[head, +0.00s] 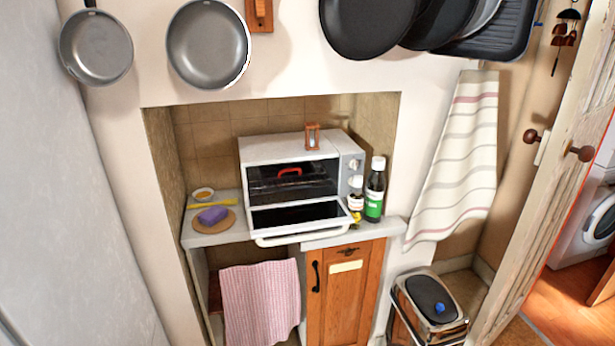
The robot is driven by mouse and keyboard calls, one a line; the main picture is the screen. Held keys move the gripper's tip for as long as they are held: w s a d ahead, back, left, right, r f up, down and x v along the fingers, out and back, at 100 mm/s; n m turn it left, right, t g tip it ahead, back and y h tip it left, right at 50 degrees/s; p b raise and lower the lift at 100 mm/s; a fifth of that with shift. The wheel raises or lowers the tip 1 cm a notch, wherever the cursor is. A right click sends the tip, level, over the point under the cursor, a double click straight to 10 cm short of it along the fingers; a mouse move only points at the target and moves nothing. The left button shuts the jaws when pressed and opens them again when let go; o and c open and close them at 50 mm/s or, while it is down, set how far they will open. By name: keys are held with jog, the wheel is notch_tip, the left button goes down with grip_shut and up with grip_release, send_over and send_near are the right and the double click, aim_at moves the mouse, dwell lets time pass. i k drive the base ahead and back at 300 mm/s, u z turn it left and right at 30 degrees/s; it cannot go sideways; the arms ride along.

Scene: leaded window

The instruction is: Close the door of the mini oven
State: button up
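The white mini oven (285,150) stands on a grey counter in a tiled alcove, near the middle of the head view. Its door (297,216) is open, folded down to about level, with the white handle bar (302,236) at its front edge, out past the counter edge. The dark inside of the oven shows a wire rack and a red, curved item (289,171). My gripper is not in view.
Bottles (375,188) stand close to the oven's right side. A purple item on a round board (213,217) lies at the left. A small hourglass (312,136) stands on top of the oven. A pink cloth (260,302) hangs below. A bin (432,300) stands at the lower right.

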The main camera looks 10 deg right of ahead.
aim_at(301, 217)
jog(key=z, duration=0.05)
jog(key=k, duration=0.25)
jog(key=u, duration=0.2)
jog(key=i, duration=0.95)
jog(key=u, duration=4.65)
jog(key=i, duration=0.1)
jog(key=z, duration=3.3)
